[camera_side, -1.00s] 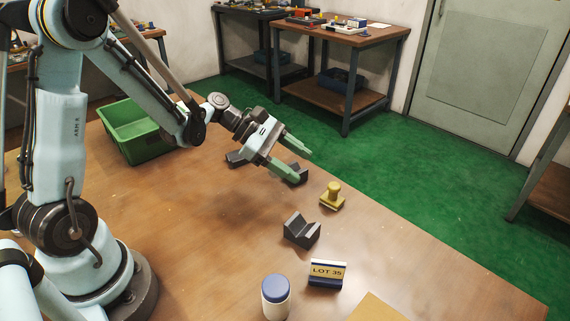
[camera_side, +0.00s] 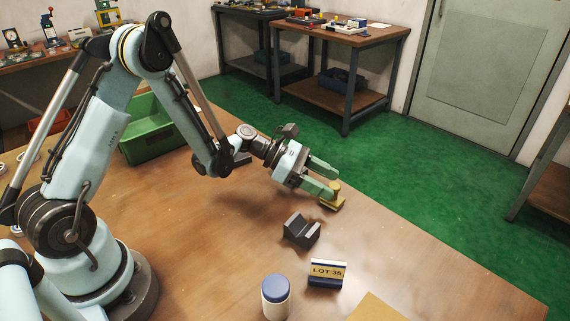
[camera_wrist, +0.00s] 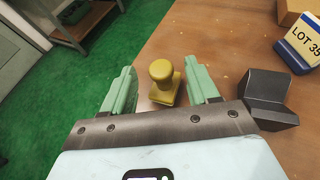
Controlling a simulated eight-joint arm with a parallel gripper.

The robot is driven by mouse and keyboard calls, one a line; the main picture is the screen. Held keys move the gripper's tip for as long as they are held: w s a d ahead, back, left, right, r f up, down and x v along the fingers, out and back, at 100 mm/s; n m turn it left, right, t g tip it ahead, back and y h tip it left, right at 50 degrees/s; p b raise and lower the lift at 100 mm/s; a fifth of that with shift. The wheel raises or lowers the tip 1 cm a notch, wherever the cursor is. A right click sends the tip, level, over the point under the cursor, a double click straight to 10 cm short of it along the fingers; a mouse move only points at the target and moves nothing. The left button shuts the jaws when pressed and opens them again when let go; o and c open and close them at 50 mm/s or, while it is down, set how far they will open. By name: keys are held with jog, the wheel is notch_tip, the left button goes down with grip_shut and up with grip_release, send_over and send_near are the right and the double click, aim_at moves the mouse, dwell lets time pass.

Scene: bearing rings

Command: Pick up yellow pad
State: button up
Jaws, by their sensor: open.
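The yellow pad (camera_side: 332,198) stands upright near the far edge of the wooden table. It has a square base and a round knob on top. My gripper (camera_side: 328,180) is open, and its green fingers reach to the pad. In the wrist view the pad (camera_wrist: 164,84) lies between the two fingers of my gripper (camera_wrist: 162,88), with a gap to each finger. In the side view the near finger hides part of the pad.
A dark V-shaped block (camera_side: 301,231) is close to the pad. A LOT 35 sign (camera_side: 327,273) and a blue-capped white jar (camera_side: 275,297) stand nearer the front. A green bin (camera_side: 150,143) is behind my arm. The table's far edge is close to the pad.

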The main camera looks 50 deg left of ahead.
aim_at(333, 184)
jog(key=x, duration=0.4)
jog(key=shift+w+d+f, duration=0.1)
jog(key=shift+d+f, duration=0.05)
jog(key=shift+d, duration=0.1)
grip_shut()
